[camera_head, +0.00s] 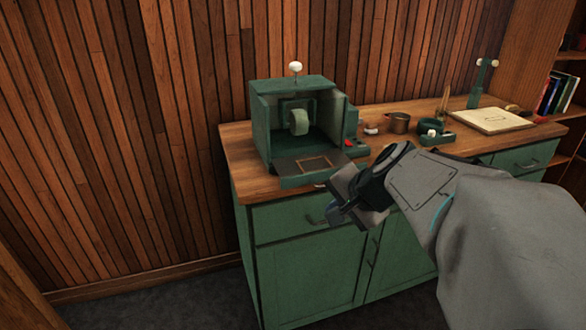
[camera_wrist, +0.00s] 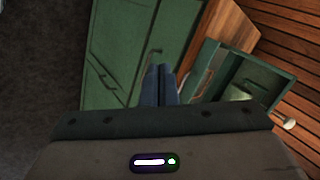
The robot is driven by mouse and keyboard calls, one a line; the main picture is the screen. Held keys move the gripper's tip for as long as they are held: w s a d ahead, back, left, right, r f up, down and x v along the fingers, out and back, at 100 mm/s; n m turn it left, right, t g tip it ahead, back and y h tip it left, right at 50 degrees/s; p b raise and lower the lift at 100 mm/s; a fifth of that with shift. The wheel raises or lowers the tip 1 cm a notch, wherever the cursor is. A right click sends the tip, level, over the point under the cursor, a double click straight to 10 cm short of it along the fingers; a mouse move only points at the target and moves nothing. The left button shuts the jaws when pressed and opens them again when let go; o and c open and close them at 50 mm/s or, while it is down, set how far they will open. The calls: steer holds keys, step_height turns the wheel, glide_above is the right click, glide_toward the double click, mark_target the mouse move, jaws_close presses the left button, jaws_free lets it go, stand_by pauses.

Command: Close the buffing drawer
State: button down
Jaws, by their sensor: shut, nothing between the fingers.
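A green buffing box (camera_head: 295,84) with a pale wheel (camera_head: 299,121) inside stands on the left end of a wooden counter. The box also shows at right in the wrist view (camera_wrist: 283,78). My gripper (camera_head: 340,207) is in front of the counter's front edge, right of and below the drawer. Its fingers are shut together and empty, also seen in the wrist view (camera_wrist: 158,84). It partly covers the cabinet front; contact cannot be told.
The green cabinet (camera_head: 310,268) below has a top drawer with a handle (camera_head: 315,220) and doors. The floor at left is clear.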

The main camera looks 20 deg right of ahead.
steer(key=w+d+m+t+h+b, duration=0.1)
steer(key=w+d+m+t+b, duration=0.15)
steer(key=d+m, duration=0.4)
steer(key=w+d+f+n, duration=0.1)
steer(key=w+f, duration=0.5)
steer(key=w, duration=0.5)
steer(key=shift+w, duration=0.3)
